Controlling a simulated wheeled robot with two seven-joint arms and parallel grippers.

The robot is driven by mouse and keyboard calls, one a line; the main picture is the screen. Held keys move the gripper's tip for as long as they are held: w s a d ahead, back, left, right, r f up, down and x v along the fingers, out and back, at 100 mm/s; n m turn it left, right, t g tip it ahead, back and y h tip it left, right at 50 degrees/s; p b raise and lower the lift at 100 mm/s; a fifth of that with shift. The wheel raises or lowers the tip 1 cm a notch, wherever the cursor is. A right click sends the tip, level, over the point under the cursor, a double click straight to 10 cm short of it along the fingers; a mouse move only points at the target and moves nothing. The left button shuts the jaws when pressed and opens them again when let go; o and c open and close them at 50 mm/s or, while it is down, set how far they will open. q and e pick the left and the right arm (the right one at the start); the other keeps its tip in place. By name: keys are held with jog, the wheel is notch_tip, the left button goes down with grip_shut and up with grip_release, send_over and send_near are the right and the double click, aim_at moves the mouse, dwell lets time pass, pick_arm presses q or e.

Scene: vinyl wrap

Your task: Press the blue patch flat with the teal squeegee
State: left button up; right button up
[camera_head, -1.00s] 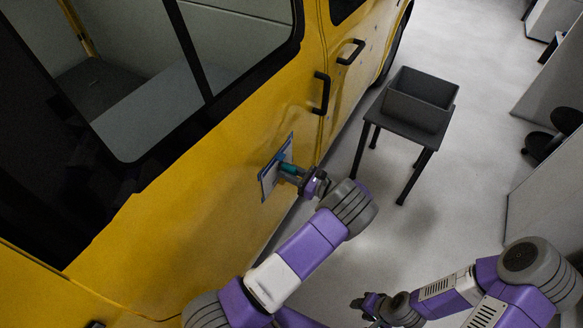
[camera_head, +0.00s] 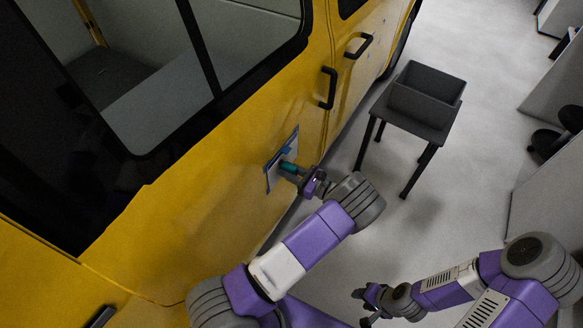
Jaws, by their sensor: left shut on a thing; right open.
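The blue patch (camera_head: 269,181) is on the side of the yellow vehicle, below the window and left of the door handles. It shows as a pale panel with blue edges, partly hidden by the tool and gripper. The teal squeegee (camera_head: 289,167) is at the patch, seemingly against its face; exact contact cannot be told. My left gripper (camera_head: 304,178) is shut on the squeegee. My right gripper (camera_head: 366,300) is open and empty, low over the floor at the bottom of the view, away from the vehicle.
The yellow vehicle (camera_head: 205,205) fills the left side, with two black door handles (camera_head: 328,88). A dark grey bin (camera_head: 426,95) stands on a small black table (camera_head: 440,130) to the right. Office chairs and partitions line the right edge. The floor between is clear.

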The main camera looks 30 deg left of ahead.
aim_at(269, 180)
pick_arm(q)
jog(key=shift+s, duration=0.1)
jog(key=shift+s+a+p, duration=0.15)
jog(key=shift+s+p, duration=0.5)
jog(key=shift+s, duration=0.4)
jog(key=shift+s+p, duration=0.45)
jog(key=shift+s, duration=0.65)
jog(key=shift+s+a+p, duration=0.15)
jog(key=shift+s+p, duration=0.45)
jog(key=shift+s, duration=0.3)
